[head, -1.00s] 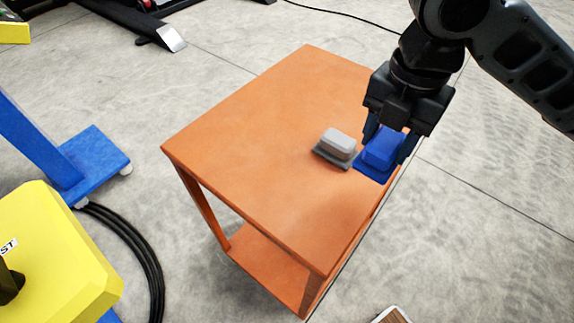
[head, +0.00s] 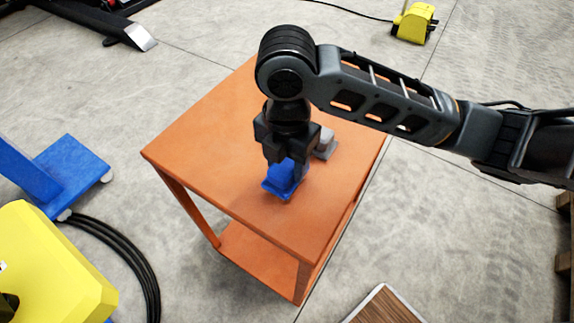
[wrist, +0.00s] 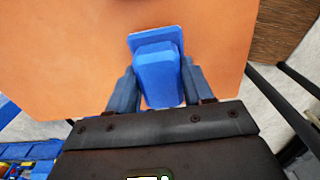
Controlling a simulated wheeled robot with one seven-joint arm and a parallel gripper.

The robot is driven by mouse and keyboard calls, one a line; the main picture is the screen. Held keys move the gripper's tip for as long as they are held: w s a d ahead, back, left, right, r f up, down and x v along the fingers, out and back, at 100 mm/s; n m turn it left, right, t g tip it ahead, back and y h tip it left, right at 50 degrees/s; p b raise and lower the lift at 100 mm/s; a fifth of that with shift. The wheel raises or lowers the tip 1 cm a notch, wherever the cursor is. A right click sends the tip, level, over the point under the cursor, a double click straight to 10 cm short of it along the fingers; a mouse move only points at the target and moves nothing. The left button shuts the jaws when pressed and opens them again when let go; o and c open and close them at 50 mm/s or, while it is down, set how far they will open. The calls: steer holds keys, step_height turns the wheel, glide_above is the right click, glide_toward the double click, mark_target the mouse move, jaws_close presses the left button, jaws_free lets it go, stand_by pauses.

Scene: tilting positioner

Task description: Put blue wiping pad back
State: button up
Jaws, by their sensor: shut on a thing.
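The blue wiping pad (head: 283,183) has a flat base and a raised blue block on it. My gripper (head: 285,168) points down with its fingers shut on the sides of the pad's block. In the wrist view the pad (wrist: 158,75) sits between the two fingers (wrist: 158,90), its base toward the orange table top. The pad is over the front middle part of the orange table (head: 200,140); I cannot tell whether it touches the surface. A grey pad (head: 325,143) stands on the table behind and right of my gripper, partly hidden by it.
The table's left and front surface is clear. A yellow machine part (head: 50,265), a blue stand (head: 70,170) and black cables (head: 125,250) are on the left. A wood-topped item (head: 385,305) is at the lower right.

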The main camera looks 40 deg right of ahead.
mark_target(286, 162)
steer(key=shift+f, duration=1.2)
steer(key=o, duration=1)
steer(key=shift+r, duration=0.15)
step_height(286, 162, up, 12)
steer(key=shift+f+p, duration=0.1)
steer(key=shift+p, duration=0.5)
